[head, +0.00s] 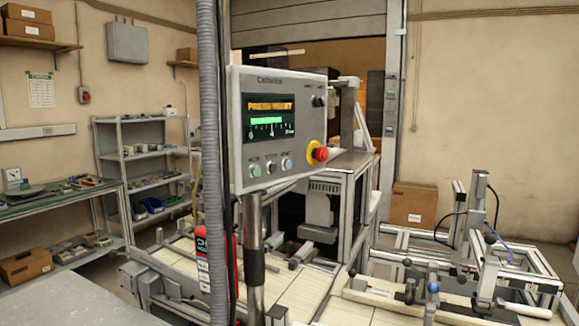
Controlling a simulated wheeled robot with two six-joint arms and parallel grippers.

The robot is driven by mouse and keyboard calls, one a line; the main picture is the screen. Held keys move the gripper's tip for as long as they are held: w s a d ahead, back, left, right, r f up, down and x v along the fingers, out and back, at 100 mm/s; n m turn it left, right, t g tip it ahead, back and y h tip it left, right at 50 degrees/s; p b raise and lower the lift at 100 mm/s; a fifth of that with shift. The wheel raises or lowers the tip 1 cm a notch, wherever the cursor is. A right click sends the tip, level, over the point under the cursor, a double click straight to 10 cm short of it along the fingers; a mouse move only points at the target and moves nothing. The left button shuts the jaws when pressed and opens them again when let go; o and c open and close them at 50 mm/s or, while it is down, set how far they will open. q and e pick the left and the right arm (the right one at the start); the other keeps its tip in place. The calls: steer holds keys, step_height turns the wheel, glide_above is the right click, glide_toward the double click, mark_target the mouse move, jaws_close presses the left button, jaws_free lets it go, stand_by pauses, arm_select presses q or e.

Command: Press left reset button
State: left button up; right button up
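A grey control panel (240,150) stands on a post, left of the picture's middle. Its lit screen (269,118) shows an orange bar and a green bar. Below the screen is a row of small buttons: a green button (255,170) at left, a dark button (271,167) in the middle and a blue button (287,163) at right. Their labels are too small to read, so I cannot tell which is reset. A red mushroom button (320,153) on a yellow base sits at the panel's lower right. Neither of my grippers is in view.
A grey corrugated hose (211,130) hangs just left of the panel. The panel's metal post (254,245) stands below it. A machine frame with white slats (300,292) and clamps fills the lower right. A green-topped bench (60,198) and shelves (150,150) stand at left.

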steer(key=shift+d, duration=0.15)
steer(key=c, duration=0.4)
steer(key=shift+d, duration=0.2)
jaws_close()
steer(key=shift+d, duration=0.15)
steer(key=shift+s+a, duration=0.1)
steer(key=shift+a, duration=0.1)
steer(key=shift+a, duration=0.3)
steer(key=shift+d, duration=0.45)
